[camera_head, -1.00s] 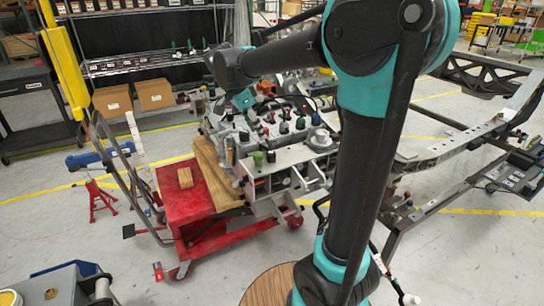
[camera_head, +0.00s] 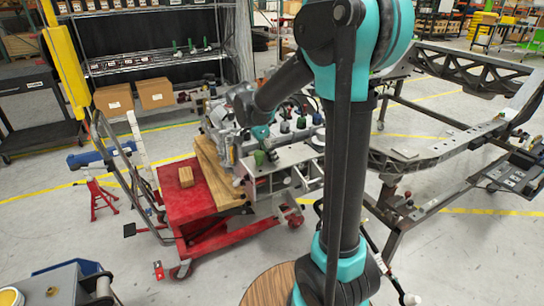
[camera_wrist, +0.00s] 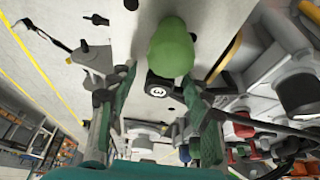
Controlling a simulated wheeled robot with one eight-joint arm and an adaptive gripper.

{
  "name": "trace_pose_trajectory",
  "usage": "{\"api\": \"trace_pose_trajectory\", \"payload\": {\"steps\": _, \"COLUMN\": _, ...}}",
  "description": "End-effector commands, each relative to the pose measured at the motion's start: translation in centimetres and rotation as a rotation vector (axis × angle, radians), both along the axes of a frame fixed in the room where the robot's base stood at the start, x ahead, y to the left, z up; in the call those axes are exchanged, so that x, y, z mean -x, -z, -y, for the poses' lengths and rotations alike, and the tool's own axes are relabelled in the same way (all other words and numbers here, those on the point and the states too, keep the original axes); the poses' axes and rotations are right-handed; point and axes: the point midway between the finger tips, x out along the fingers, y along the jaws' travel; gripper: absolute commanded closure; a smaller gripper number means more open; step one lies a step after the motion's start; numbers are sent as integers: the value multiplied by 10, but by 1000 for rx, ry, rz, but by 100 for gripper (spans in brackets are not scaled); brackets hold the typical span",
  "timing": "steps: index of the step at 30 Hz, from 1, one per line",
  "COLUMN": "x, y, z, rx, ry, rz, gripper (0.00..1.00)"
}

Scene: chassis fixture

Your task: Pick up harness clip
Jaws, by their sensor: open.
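No part is clearly identifiable as the harness clip. In the wrist view, my gripper (camera_wrist: 158,80) has its two dark green fingers apart. A rounded green piece (camera_wrist: 172,48) lies just beyond the fingertips, with a black round piece (camera_wrist: 158,87) bearing a white mark beside it, between the fingers. Neither is visibly gripped. In the head view, the green piece (camera_head: 260,157) sits on the front of the grey metal fixture (camera_head: 285,158). My teal wrist is directly above this area; the fingertips are not clear there.
The fixture rests on wooden boards (camera_head: 217,172) on a red cart (camera_head: 187,204). Several coloured knobs and dark cables crowd the fixture close to my gripper. A dark chassis frame (camera_head: 430,150) stands to the right.

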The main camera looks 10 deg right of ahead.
Motion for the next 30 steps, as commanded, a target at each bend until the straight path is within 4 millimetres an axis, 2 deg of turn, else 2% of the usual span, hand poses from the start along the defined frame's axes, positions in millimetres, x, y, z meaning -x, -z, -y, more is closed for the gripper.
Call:
{"api": "trace_pose_trajectory", "payload": {"steps": 6, "x": 0, "y": 1, "z": 0, "rx": 0, "ry": 0, "rz": 0, "gripper": 51}}
{"api": "trace_pose_trajectory", "payload": {"steps": 16, "x": 0, "y": 1, "z": 0, "rx": 0, "ry": -1, "rz": 0, "gripper": 90}}
{"api": "trace_pose_trajectory", "payload": {"steps": 30, "x": 0, "y": -3, "z": 0, "rx": 0, "ry": -1, "rz": 0, "gripper": 91}}
